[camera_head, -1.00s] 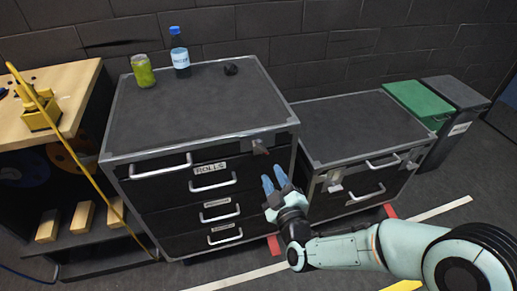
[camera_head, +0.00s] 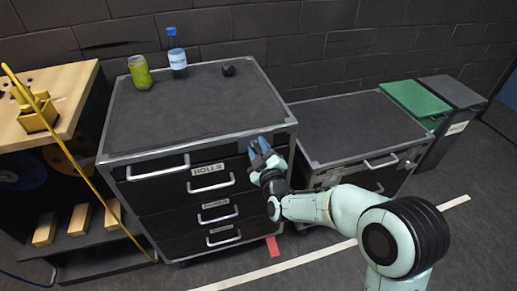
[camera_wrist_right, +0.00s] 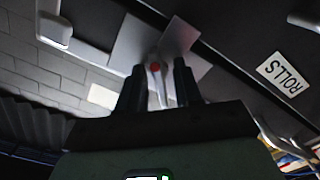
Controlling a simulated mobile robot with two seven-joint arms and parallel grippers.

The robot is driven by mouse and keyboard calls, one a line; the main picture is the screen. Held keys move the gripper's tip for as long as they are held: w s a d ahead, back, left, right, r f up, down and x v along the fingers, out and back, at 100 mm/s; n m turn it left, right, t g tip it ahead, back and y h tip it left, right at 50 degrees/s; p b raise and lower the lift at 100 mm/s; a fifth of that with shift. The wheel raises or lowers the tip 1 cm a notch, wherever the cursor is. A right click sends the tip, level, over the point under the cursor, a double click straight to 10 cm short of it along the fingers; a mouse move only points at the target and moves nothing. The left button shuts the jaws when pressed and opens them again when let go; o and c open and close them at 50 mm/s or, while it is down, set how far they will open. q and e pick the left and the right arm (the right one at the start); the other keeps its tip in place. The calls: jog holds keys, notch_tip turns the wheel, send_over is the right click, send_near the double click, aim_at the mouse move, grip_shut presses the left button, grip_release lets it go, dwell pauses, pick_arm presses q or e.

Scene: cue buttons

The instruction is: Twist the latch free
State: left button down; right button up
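The latch (camera_wrist_right: 180,36) is a pale grey plate with a narrow tab and a red dot. In the wrist view it is at the top middle, at the edge of a dark drawer front. In the head view my right gripper (camera_head: 260,149) covers it, at the right end of the top drawer labelled ROLLS (camera_head: 208,169). In the wrist view my right gripper (camera_wrist_right: 158,82) is open. Its two dark fingers are on either side of the tab, with gaps visible; contact cannot be told. My left gripper is not in view.
A green can (camera_head: 140,72), a blue-capped bottle (camera_head: 177,54) and a small black object (camera_head: 228,70) stand on the cabinet top. A lower cabinet (camera_head: 355,125) is at right. A yellow pole (camera_head: 62,150) is at left.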

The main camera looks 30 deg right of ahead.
grip_shut()
jog(key=shift+f+m+b, duration=0.1)
jog(key=shift+m+b, duration=0.8)
jog(key=shift+m, duration=0.9)
jog(key=m+b, duration=0.2)
jog(key=m, duration=0.1)
jog(key=shift+d+b, duration=0.1)
jog(key=shift+b, duration=0.25)
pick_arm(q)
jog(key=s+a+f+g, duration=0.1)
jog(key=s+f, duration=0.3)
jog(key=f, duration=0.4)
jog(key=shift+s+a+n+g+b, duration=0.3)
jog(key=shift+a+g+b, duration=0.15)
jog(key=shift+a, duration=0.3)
pick_arm(e)
jog(key=shift+m, duration=0.9)
